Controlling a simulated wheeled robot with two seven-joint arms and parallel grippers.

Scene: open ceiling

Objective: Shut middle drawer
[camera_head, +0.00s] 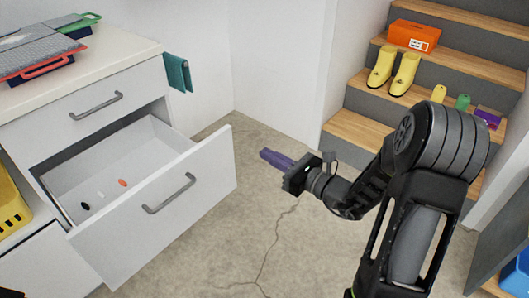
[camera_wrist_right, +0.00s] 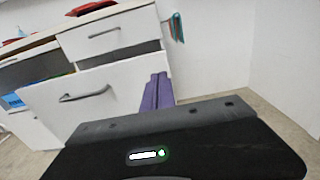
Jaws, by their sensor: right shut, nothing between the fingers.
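The middle drawer (camera_head: 160,215) is pulled far out of the white cabinet, with a grey bar handle (camera_head: 169,194) on its front. Its inside is visible and holds a few small items, one orange and the others dark or pale. My right gripper (camera_head: 264,154) has purple fingers that are shut and empty. It points left toward the drawer front's right end, apart from it in the head view. In the right wrist view the purple fingers (camera_wrist_right: 156,92) overlap the right end of the drawer front (camera_wrist_right: 100,95); contact cannot be told. My left gripper is not in view.
The upper drawer (camera_head: 95,100) is closed. Cases (camera_head: 40,55) lie on the cabinet top, and a teal cloth (camera_head: 178,72) hangs at its side. Wooden stairs (camera_head: 355,130) with yellow boots (camera_head: 393,70) stand at right. Bare floor lies before the drawer.

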